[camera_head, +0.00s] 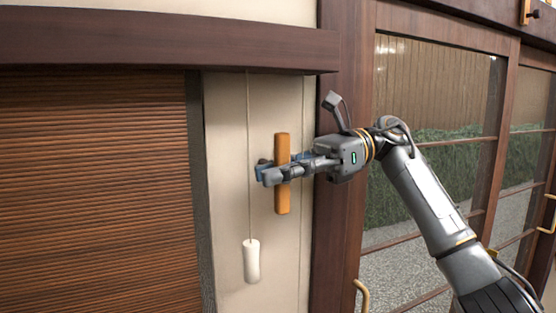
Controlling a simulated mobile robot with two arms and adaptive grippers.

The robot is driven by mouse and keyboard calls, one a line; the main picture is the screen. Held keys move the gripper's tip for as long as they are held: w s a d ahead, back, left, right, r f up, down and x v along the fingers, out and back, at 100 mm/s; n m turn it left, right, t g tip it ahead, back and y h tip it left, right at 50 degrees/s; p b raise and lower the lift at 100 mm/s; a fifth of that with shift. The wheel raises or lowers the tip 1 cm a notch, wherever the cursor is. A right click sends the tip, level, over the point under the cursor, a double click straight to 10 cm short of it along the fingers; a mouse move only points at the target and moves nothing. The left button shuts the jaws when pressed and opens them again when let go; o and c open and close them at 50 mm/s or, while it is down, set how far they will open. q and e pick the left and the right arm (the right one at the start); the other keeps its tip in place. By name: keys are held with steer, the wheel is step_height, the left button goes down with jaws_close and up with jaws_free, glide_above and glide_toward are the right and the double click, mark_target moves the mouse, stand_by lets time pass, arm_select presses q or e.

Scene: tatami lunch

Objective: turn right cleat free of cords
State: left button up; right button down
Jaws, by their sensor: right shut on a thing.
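The cleat (283,198) is an orange-brown wooden bar on the cream wall strip, standing upright. My right gripper (268,171) comes in from the right and is shut on the cleat at about its middle, with its fingers across the bar. A thin cord (248,130) hangs straight down to the left of the cleat and ends in a white pull weight (251,261). Another thin line runs down the wall to the right of the cleat. The fingers hide the cleat's middle. My left gripper is not in view.
A brown slatted blind (95,190) fills the left side, below a dark wooden beam (160,40). A dark post (340,220) and glazed sliding doors (430,100) stand to the right. A yellow handle (362,294) sits low on the door frame.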

stand_by(0.4)
steer(key=c, duration=1.3)
jaws_free()
steer(key=shift+d, duration=0.1)
steer(key=v, duration=1.2)
steer(key=shift+w, duration=0.1)
steer(key=shift+f, duration=0.1)
